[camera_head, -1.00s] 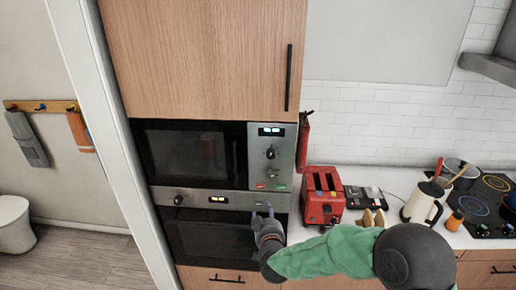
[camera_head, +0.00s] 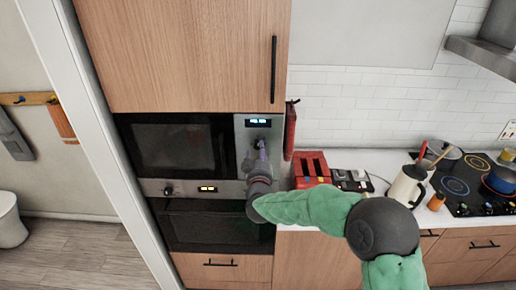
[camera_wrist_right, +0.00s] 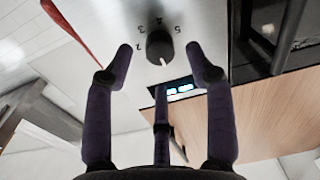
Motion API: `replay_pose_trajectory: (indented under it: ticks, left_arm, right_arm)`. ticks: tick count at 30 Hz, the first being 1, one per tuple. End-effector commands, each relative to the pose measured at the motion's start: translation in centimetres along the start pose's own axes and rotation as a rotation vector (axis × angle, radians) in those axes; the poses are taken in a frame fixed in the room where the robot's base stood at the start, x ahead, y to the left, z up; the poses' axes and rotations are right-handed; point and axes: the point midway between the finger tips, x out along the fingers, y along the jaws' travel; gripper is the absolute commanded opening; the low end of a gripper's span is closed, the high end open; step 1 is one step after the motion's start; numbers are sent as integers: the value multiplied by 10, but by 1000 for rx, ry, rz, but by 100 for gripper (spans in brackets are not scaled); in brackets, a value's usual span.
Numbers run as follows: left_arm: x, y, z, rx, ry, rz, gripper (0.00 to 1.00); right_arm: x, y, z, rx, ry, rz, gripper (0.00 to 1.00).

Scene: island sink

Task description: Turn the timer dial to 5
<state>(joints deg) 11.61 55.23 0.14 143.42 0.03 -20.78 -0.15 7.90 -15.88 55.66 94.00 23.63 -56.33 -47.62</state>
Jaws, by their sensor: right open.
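The timer dial (camera_wrist_right: 160,46) is a dark round knob on a metal panel in the right wrist view. Printed numbers, including 3, 4 and 5, surround part of it, upside down here. Its white pointer mark is on the picture's lower side, near the lit display and away from the numbers. My right gripper (camera_wrist_right: 162,62) is open, with its fingers spread to either side of the dial and no visible contact. In the head view my right gripper (camera_head: 262,146) is in front of the microwave's control panel (camera_head: 243,132) and hides most of the knobs. My left gripper is not in view.
The microwave (camera_head: 182,148) sits above an oven (camera_head: 205,225) in a wooden cabinet. A red object (camera_head: 290,130) hangs just right of the panel. On the counter are a red toaster (camera_head: 311,166), a white kettle (camera_head: 407,186) and a hob (camera_head: 455,187).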

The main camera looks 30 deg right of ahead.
Motion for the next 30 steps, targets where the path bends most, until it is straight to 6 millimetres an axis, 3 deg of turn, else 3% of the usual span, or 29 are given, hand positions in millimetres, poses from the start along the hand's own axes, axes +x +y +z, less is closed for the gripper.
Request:
replay_pose_trajectory:
  ticks: [6, 18, 20, 24, 30]
  left_arm:
    - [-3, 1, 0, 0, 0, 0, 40]
    - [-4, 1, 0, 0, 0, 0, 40]
    - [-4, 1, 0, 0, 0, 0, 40]
    - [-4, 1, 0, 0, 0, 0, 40]
    - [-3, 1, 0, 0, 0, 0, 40]
  right_arm:
    - [23, 0, 0, 1, -1, 0, 55]
    - [29, 0, 0, 1, 0, 0, 55]
    - [29, 0, 0, 1, 0, 0, 41]
    - [29, 0, 0, 1, 0, 0, 1]
    - [29, 0, 0, 4, 1, 0, 0]
